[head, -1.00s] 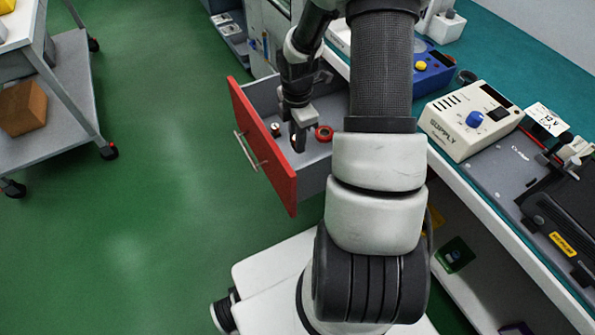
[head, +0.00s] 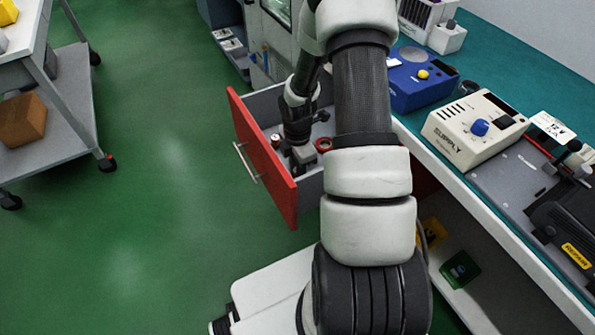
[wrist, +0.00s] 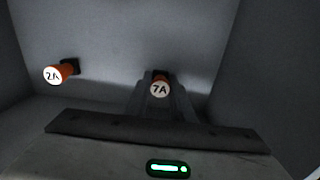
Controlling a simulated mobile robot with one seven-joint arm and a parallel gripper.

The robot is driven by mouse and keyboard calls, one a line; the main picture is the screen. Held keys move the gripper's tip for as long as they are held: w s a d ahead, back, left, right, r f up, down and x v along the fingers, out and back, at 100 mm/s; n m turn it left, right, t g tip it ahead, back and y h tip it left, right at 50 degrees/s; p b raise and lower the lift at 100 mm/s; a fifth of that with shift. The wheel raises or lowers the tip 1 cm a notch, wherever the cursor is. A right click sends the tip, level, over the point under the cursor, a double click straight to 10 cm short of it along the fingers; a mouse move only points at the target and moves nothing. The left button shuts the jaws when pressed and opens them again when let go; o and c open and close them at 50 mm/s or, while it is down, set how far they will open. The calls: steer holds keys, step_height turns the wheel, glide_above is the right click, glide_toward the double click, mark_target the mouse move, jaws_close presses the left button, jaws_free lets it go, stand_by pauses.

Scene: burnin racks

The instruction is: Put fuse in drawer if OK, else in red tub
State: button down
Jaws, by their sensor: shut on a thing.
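A fuse with an orange body and a white end marked 7A (wrist: 160,89) is held between the fingers of my gripper (wrist: 160,78) in the wrist view. My gripper is down inside the open drawer with the red front (head: 262,160), close to its floor. In the head view the gripper (head: 300,162) is partly behind the drawer front, and the held fuse cannot be made out. A second orange fuse, marked 2A (wrist: 54,75), lies in the drawer to the left, apart from the gripper. I cannot make out a red tub.
A red ring-shaped thing (head: 323,145) lies in the drawer near the gripper. A cream supply box (head: 473,132) and a blue box with a yellow knob (head: 420,82) stand on the bench at right. A cart with a brown box (head: 23,120) stands at left over open green floor.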

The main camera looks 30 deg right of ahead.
steer(key=c, duration=1.5)
jaws_free()
steer(key=shift+f, duration=0.1)
steer(key=shift+c, duration=0.2)
step_height(320, 180, up, 12)
steer(key=p, duration=0.3)
